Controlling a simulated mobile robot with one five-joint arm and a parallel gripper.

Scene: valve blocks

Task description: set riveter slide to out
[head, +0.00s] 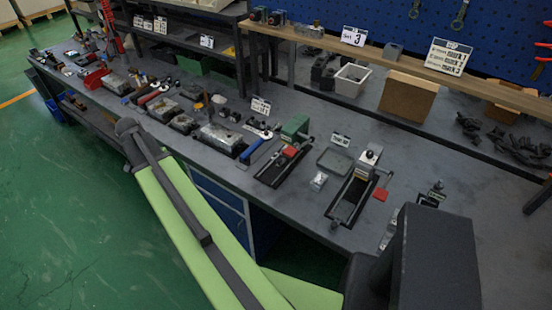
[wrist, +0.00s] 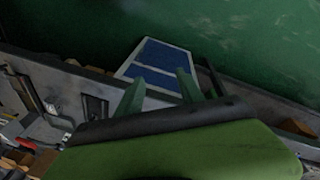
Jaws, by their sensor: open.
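Two black slide fixtures stand on the grey bench in the head view. The left fixture (head: 271,176) has a green block (head: 295,127) at its back and a red piece on it. The right fixture (head: 346,205) has a grey block at its back and a red piece (head: 380,194) beside it. The labels are too small to read, so I cannot tell which is the riveter slide or its position. My gripper (wrist: 160,92) is open and empty in the wrist view. It is over the bench's front side, with a blue cabinet front behind its fingers, apart from both fixtures.
Several tools and trays crowd the left of the bench (head: 455,215). A shallow tray (head: 335,161) lies between the fixtures. A white bin (head: 351,80) and a brown box (head: 408,96) stand behind. A raised wooden shelf (head: 400,62) runs along the back. The green floor (head: 70,200) is clear.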

